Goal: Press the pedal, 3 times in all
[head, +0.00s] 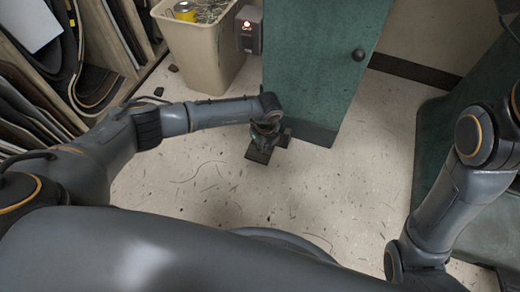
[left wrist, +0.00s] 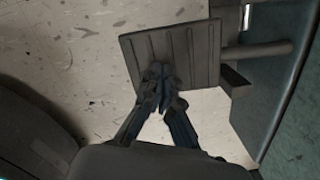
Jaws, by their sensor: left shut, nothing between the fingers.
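The pedal (left wrist: 198,48) is a dark grey ribbed plate at the foot of the green machine cabinet, joined to it by a bar. In the head view the pedal (head: 258,155) shows only in part, under my left gripper. My left gripper (head: 264,133) points down over the pedal. In the left wrist view its closed fingertips (left wrist: 158,72) overlap the near edge of the plate. I cannot tell whether they touch it. The gripper is shut and empty. My right arm is at the right in the head view, but its gripper is out of view.
The green cabinet (head: 318,60) stands just behind the pedal. A beige bin (head: 200,50) with scraps stands at the back left, beside racks of sheets (head: 85,50). The speckled floor (head: 230,215) is clear in front.

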